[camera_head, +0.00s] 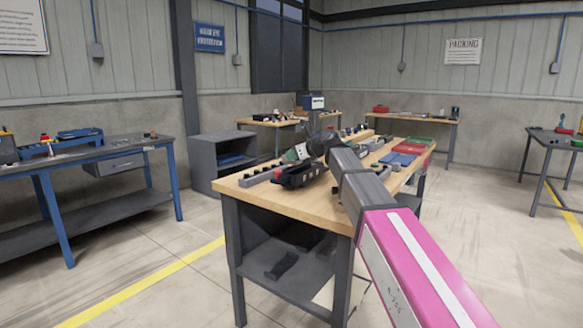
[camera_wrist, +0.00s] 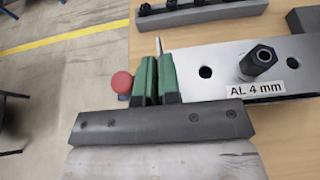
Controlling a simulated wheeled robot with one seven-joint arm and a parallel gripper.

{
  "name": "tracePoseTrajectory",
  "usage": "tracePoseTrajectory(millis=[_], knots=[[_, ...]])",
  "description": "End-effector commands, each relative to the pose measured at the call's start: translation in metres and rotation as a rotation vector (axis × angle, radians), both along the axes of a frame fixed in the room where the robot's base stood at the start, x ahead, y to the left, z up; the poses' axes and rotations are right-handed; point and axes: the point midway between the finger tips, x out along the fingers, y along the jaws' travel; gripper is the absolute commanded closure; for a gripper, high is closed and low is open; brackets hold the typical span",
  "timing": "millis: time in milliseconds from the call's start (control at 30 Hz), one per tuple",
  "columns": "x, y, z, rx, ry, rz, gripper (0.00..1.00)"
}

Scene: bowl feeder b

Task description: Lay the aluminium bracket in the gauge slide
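My gripper (camera_wrist: 157,72) has green fingers, close together, in the wrist view. A thin pale metal piece (camera_wrist: 158,46) stands edge-on between their tips; it looks like the aluminium bracket, mostly hidden by the fingers. To the right is a light metal fixture plate (camera_wrist: 222,68) labelled "AL 4 mm", with a dark hex post and round holes; it looks like part of the gauge slide. A red ball knob (camera_wrist: 122,83) shows just left of the fingers. In the head view my gripper (camera_head: 301,152) is small, over the near end of the wooden bench; the bracket cannot be made out there.
The wooden bench (camera_head: 262,198) carries a black tray (camera_head: 298,177), with red and blue bins (camera_head: 400,156) farther right. A dark rail with black knobs (camera_wrist: 190,14) lies beyond the plate. Open floor lies left of the bench edge.

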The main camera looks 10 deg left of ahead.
Motion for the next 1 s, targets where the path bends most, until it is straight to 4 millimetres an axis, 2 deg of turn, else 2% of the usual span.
tracePoseTrajectory(millis=[100, 267, 500, 900, 1000], knots=[[0.007, 0.006, -0.005, 0.0, -0.001, 0.0, 1.0], [0.007, 0.006, -0.013, 0.0, -0.001, 0.0, 1.0], [0.007, 0.005, -0.043, 0.0, -0.001, -0.001, 1.0], [0.007, 0.006, -0.049, 0.0, -0.001, -0.001, 1.0], [0.007, 0.005, -0.049, 0.0, 0.0, 0.0, 0.7]])
